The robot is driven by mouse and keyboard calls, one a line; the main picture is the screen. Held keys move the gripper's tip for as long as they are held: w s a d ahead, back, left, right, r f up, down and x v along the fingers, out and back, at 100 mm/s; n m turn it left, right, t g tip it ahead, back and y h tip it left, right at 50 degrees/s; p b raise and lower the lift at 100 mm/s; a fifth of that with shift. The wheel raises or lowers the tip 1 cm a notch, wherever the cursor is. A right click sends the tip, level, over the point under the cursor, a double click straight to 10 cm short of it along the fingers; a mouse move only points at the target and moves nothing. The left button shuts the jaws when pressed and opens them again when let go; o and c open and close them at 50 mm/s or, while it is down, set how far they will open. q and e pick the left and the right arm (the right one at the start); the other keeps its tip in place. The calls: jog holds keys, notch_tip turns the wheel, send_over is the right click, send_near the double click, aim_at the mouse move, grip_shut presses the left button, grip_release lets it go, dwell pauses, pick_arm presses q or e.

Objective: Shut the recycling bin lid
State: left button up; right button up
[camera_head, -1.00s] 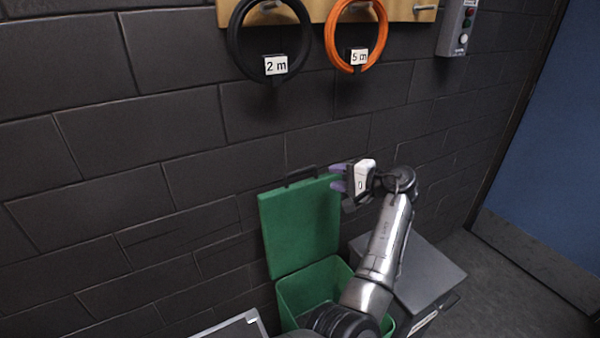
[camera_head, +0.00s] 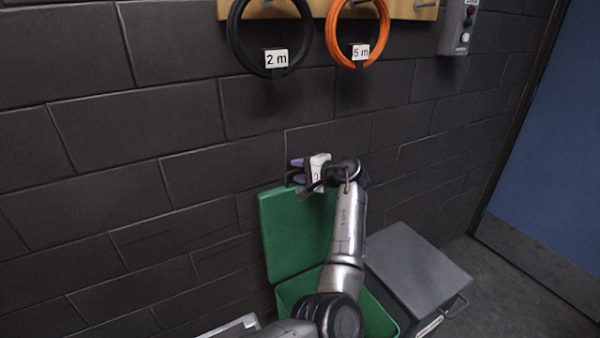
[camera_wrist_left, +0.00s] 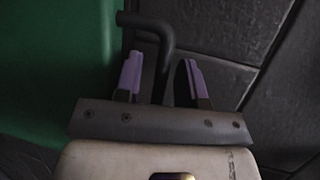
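The green bin's lid (camera_head: 298,235) stands open, upright against the dark block wall. The green bin body (camera_head: 298,287) is below it, partly hidden by my left arm. My left gripper (camera_head: 296,171) is at the top edge of the lid. In the left wrist view, its two purple-padded fingers (camera_wrist_left: 163,78) are apart, with the lid's black bar handle (camera_wrist_left: 160,32) between them. Gaps show on both sides of the bar. The green lid also fills the left of that view (camera_wrist_left: 55,70). My right gripper is in neither view.
A closed grey-lidded bin (camera_head: 415,265) stands right of the green bin. Black (camera_head: 236,35) and orange (camera_head: 333,30) cable coils hang above on a wooden rail. A control box (camera_head: 458,25) is on the wall. A blue door (camera_head: 548,150) is at the right.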

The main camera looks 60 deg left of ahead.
pick_arm(q)
jog(key=shift+c, duration=0.3)
grip_shut()
dwell(0.3)
